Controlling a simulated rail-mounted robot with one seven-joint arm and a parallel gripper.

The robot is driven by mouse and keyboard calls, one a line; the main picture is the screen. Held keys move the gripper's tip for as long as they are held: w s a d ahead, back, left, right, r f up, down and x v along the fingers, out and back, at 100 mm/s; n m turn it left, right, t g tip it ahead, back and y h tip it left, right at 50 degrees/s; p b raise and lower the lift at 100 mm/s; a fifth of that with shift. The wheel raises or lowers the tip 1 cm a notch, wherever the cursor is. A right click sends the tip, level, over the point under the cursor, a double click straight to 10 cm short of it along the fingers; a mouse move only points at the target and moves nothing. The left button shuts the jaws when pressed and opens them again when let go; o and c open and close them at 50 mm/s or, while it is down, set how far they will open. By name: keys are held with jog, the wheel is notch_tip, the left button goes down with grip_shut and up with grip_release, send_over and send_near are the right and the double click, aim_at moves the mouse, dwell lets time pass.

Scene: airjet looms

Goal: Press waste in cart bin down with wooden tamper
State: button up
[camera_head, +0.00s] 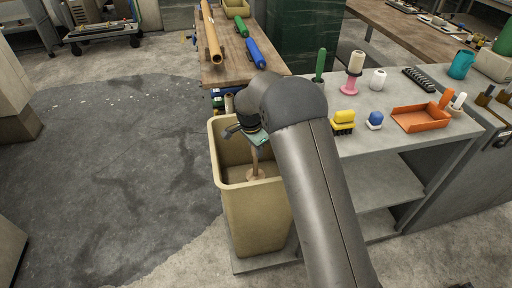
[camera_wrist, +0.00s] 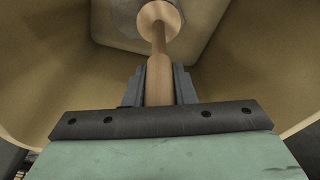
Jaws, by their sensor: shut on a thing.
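The tan cart bin (camera_head: 254,217) stands on the cart's lower shelf, below my arm. My gripper (camera_head: 254,150) points down into the bin's mouth. It is shut on the wooden tamper (camera_head: 255,164), whose shaft runs down inside the bin. In the wrist view my gripper (camera_wrist: 160,90) holds the tamper's handle (camera_wrist: 160,72) between both fingers, and the round wooden head (camera_wrist: 158,18) is at the far end. A greyish patch (camera_wrist: 125,12) shows beside the head at the bottom; I cannot tell if it is waste or if the head touches it.
The bin's walls surround my gripper closely. To the right is a grey cart top (camera_head: 400,130) with an orange tray (camera_head: 421,118), a yellow brush (camera_head: 343,122) and several small items. A wooden bench (camera_head: 226,70) with coloured rolls stands behind. The floor at left is clear.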

jog(key=shift+f+b, duration=0.8)
jog(key=shift+f, duration=0.55)
jog(key=shift+r, duration=0.1)
notch_tip(320, 180, up, 27)
jog(key=p, duration=1.6)
jog(key=s+d+r+n, duration=0.5)
jog(key=d+r, duration=0.2)
jog(key=d, duration=0.2)
jog(key=s+d+r+n+y, duration=0.1)
jog(key=s+d+r+n, duration=0.4)
jog(key=d+r, duration=0.2)
jog(key=shift+d+r+n+t, duration=0.3)
jog(key=shift+d+t, duration=0.1)
jog(key=shift+d, duration=0.45)
